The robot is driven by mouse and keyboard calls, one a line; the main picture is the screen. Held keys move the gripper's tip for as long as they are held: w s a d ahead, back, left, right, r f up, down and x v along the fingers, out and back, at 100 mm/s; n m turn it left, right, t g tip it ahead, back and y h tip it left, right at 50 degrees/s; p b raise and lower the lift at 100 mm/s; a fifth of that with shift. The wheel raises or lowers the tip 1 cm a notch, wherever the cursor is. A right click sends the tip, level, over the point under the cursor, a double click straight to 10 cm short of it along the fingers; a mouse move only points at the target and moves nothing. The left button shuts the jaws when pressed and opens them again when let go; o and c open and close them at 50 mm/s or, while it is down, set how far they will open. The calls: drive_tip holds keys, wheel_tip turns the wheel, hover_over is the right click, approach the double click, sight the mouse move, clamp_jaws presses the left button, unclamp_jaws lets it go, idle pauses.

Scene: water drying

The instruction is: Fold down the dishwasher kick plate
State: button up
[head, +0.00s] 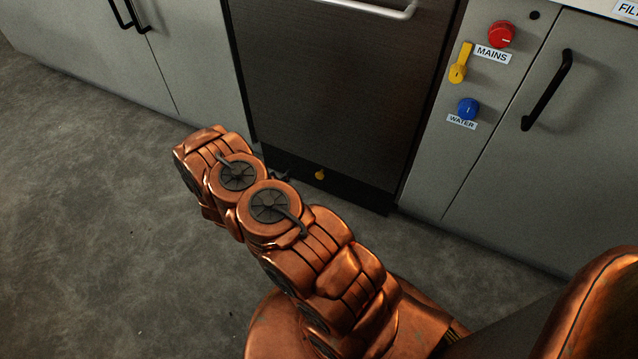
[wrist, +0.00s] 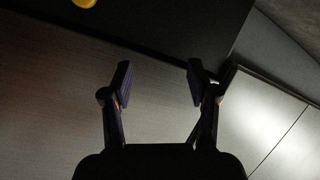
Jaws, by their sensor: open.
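The dishwasher kick plate (head: 350,190) is a dark strip below the dishwasher door (head: 340,80), with a small yellow knob (head: 320,174) on it. It looks upright and flush in the head view. In the wrist view the kick plate (wrist: 190,25) crosses the top, with the yellow knob (wrist: 84,3) at the top edge. My gripper (wrist: 159,82) is open and empty, its fingers in front of the door near its lower corner, just short of the plate in the picture. I cannot tell whether it touches. In the head view my arm mostly hides the gripper and the plate's left end.
Grey cabinets stand on both sides; the right one has a black handle (head: 547,90). A red knob (head: 501,34), a yellow lever (head: 460,65) and a blue knob (head: 468,108) sit right of the dishwasher. The grey floor (head: 90,220) is clear at left.

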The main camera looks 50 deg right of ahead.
sight(319, 177)
drive_tip(key=s+d+f+n+h+b, duration=0.1)
drive_tip(key=s+d+f+h+b, duration=0.4)
drive_tip(key=s, duration=0.4)
drive_tip(key=shift+y, duration=0.3)
drive_tip(key=shift+f+b+x, duration=0.2)
drive_tip(key=shift+b+x, duration=0.7)
drive_tip(key=shift+x, duration=3.2)
drive_tip(key=shift+s, duration=0.2)
clamp_jaws()
